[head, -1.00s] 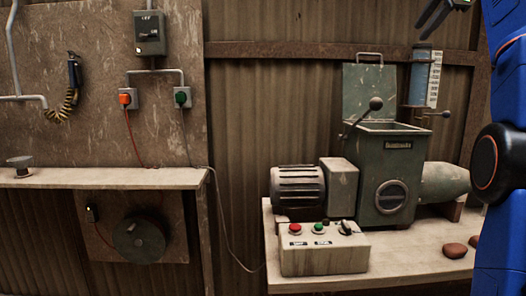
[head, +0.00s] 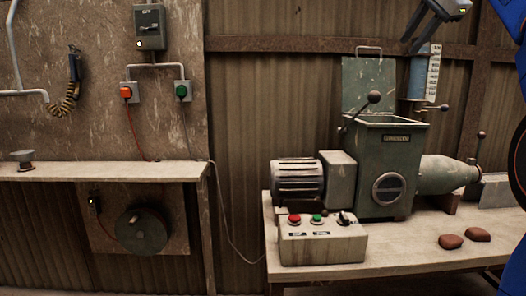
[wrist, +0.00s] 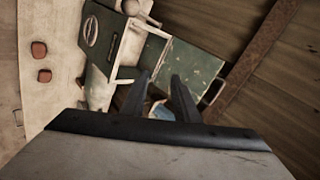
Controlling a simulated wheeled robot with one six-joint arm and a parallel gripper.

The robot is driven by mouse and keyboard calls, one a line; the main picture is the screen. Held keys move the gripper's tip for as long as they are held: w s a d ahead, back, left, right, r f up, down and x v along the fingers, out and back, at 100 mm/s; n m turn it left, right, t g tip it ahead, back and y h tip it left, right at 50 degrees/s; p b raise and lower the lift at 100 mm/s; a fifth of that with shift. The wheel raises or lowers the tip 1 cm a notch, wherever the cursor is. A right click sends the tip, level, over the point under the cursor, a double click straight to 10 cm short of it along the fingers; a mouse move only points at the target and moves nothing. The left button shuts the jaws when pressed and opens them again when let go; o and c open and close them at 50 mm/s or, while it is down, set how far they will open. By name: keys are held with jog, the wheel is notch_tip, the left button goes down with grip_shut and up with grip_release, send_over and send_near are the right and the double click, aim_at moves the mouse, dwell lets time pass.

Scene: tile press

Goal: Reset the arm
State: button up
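My gripper (head: 412,40) is at the top right of the head view, in front of the wall and close to the top of the blue gauge cylinder (head: 420,75). In the wrist view its two dark fingers (wrist: 160,78) stand apart with nothing held between them; part of the blue cylinder shows in the gap behind. The green machine (head: 386,170) has its hopper lid (head: 369,85) raised. My blue arm shows only in part at the right edge.
A control box (head: 322,245) with red and green buttons stands on the bench (head: 390,252) before the machine. Two reddish lumps, one here (head: 451,241), lie at the bench's right. A shelf (head: 100,171) and a switch box (head: 148,30) are at left.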

jog(key=s+a+f+n+g, duration=0.1)
jog(key=s+a+f+n, duration=0.3)
jog(key=s+f, duration=0.7)
jog(key=s+a+f+n+g, duration=0.2)
jog(key=s+f, duration=1)
jog(key=f, duration=1.6)
jog(key=s+a+f+n+g, duration=0.1)
jog(key=s+a+f+n, duration=0.5)
jog(key=s+f, duration=0.6)
notch_tip(320, 180, down, 9)
jog(key=shift+s+r+n+g+h, duration=0.15)
jog(key=shift+s+n+g+h, duration=0.2)
jog(key=shift+n, duration=0.85)
